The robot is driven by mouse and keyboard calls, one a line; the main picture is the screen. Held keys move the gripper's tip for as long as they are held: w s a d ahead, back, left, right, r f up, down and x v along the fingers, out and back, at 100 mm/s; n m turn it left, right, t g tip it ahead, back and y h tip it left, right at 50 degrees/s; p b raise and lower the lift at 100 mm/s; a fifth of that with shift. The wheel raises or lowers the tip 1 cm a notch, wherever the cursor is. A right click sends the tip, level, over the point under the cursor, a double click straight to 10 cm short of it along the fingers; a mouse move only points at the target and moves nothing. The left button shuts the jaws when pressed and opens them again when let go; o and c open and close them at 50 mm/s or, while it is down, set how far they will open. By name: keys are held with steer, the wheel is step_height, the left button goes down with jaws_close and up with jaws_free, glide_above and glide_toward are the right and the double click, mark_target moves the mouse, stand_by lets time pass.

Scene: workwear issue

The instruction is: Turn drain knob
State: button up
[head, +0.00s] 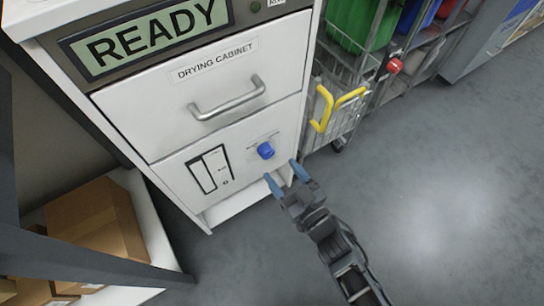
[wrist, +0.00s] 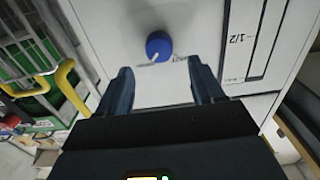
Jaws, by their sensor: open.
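The drain knob is a blue round knob (head: 265,150) on the lower front panel of the white drying cabinet (head: 180,120). In the wrist view the blue knob (wrist: 159,46) has a pale pointer mark at its lower left, with small print beside it. My gripper (head: 288,178) is open, just in front of and a little below the knob in the head view. In the wrist view its two dark blue fingers (wrist: 163,82) are spread, with the knob beyond the gap between them. They appear apart from the knob, with nothing between them.
A level gauge (head: 210,170) sits left of the knob, below a metal drawer handle (head: 228,98). The display (head: 150,38) reads READY. A wire cart with a yellow handle (head: 322,108) stands close on the right. Cardboard boxes (head: 95,225) are at lower left. The floor at right is clear.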

mark_target(269, 154)
steer(key=b+x, duration=0.1)
steer(key=x, duration=0.5)
steer(key=shift+s, duration=0.1)
steer(key=c, duration=1.1)
